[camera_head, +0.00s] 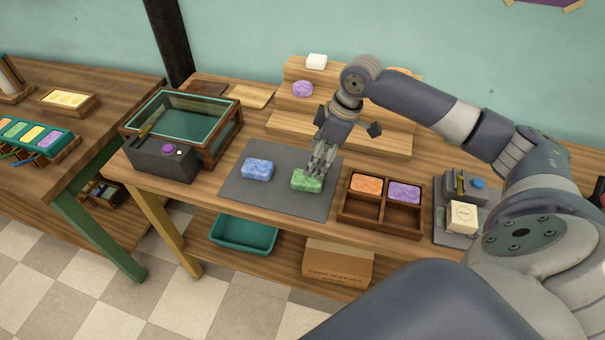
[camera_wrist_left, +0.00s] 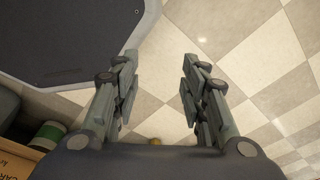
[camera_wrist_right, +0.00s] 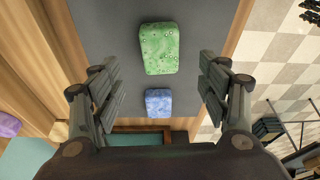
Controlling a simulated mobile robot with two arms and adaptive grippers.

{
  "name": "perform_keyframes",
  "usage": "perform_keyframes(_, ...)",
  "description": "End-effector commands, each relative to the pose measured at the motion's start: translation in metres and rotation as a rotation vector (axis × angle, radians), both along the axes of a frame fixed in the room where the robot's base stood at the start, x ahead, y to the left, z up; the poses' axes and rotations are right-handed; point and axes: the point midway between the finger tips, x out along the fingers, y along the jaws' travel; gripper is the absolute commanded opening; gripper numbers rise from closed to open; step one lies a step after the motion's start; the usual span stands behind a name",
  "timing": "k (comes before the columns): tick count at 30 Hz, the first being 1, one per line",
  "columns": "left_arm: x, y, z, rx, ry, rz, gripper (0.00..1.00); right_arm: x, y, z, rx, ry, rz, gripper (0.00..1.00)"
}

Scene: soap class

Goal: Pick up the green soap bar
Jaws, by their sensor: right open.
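The green soap bar (camera_head: 306,181) lies on a dark grey mat (camera_head: 240,193) on the wooden table, to the right of a blue soap bar (camera_head: 257,169). My right gripper (camera_head: 318,172) is just above the green bar in the head view, pointing down. In the right wrist view the green bar (camera_wrist_right: 159,48) lies beyond the open fingertips of the right gripper (camera_wrist_right: 159,75), near the middle between them, with nothing held. The blue bar (camera_wrist_right: 158,102) also shows there. My left gripper (camera_wrist_left: 157,75) is open and empty over the tiled floor in the left wrist view; the head view does not show it.
A wooden divided tray (camera_head: 380,218) with orange and purple bars stands right of the mat. A glass-topped box (camera_head: 185,122) is at the left. Stepped wooden shelves (camera_head: 275,122) rise behind. A soap stamp device (camera_head: 462,205) is at the right.

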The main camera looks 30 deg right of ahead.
Motion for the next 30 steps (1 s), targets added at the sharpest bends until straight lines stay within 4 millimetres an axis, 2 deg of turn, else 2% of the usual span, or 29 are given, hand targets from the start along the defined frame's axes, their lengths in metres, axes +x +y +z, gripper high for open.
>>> perform_keyframes(3,-0.035,0.002,0.0,0.006,0.054,0.0,0.4,0.004,0.004,-0.016,0.002,0.0,-0.001,0.69)
perform_keyframes(6,-0.058,0.004,-0.001,0.009,0.087,0.001,0.4,0.005,0.006,-0.024,0.0,0.0,-0.001,0.69)
perform_keyframes(9,-0.067,0.004,0.002,0.009,0.099,0.0,0.4,0.007,0.007,-0.03,0.002,0.0,-0.001,0.69)
perform_keyframes(11,-0.065,0.004,0.006,0.008,0.094,0.0,0.4,0.009,0.009,-0.037,0.001,0.002,-0.001,0.69)
perform_keyframes(16,-0.036,0.002,0.015,0.004,0.052,0.0,0.4,0.015,0.014,-0.062,0.001,0.002,0.0,0.69)
perform_keyframes(20,-0.019,0.0,0.017,0.002,0.025,-0.001,0.4,0.018,0.016,-0.073,-0.001,-0.001,0.0,0.69)
perform_keyframes(23,-0.018,0.0,0.017,0.002,0.025,-0.001,0.4,0.018,0.016,-0.076,-0.001,-0.001,-0.001,0.69)
perform_keyframes(27,-0.027,0.001,0.016,0.003,0.04,-0.001,0.4,0.018,0.016,-0.075,-0.002,-0.002,0.0,0.69)
perform_keyframes(30,-0.036,0.002,0.015,0.005,0.053,-0.001,0.4,0.018,0.016,-0.075,-0.002,-0.002,0.0,0.47)
